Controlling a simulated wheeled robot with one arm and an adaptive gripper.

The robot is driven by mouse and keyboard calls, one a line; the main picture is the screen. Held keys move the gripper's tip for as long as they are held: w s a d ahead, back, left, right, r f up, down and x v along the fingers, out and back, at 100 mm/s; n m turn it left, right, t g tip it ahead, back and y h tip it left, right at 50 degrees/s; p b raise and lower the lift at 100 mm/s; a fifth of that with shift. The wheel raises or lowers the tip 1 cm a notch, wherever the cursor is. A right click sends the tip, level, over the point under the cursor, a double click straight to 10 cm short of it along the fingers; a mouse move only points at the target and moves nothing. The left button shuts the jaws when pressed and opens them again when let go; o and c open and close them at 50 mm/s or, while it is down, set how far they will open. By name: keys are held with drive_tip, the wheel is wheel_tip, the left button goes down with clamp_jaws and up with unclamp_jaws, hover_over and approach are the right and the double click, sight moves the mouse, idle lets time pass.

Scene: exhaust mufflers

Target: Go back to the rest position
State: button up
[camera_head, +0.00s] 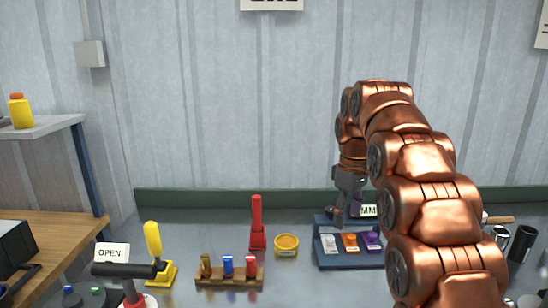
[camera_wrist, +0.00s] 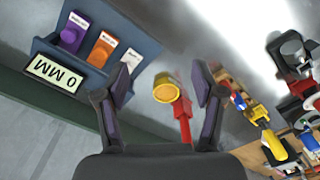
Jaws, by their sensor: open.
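My copper-coloured arm reaches over the right side of the bench. My gripper (camera_head: 345,212) points down above the back left of a blue tray (camera_head: 320,262). In the wrist view my gripper (camera_wrist: 165,82) has its two dark fingers spread apart, with nothing held between them. The tray holds a white piece (camera_head: 329,244), an orange piece (camera_head: 350,242) and a purple piece (camera_head: 372,240), side by side. A sign reading "0 MM" (camera_wrist: 53,73) stands at the tray's back, partly hidden by my arm in the head view.
A yellow round tin (camera_head: 286,246) and an upright red tool (camera_head: 257,225) stand left of the tray. A wooden rack (camera_head: 229,276) holds bronze, blue and red pieces. A yellow-handled clamp (camera_head: 155,255) and an "OPEN" sign (camera_head: 110,253) are farther left. Dark cups (camera_head: 522,243) stand right.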

drive_tip(key=s+f+m+p, duration=0.2)
drive_tip(key=s+m, duration=0.1)
drive_tip(key=s, duration=1)
drive_tip(key=s+f+m+g+p, duration=0.1)
drive_tip(key=s+f+m+p, duration=0.1)
drive_tip(key=s, duration=1.2)
drive_tip(key=s+f+m+p, duration=0.2)
drive_tip(key=s+f+m, duration=0.1)
drive_tip(key=s, duration=1)
drive_tip(key=shift+s+d+f+m+g, duration=0.2)
drive_tip(key=shift+s+f+m+g, duration=0.1)
drive_tip(key=shift+f+g, duration=0.15)
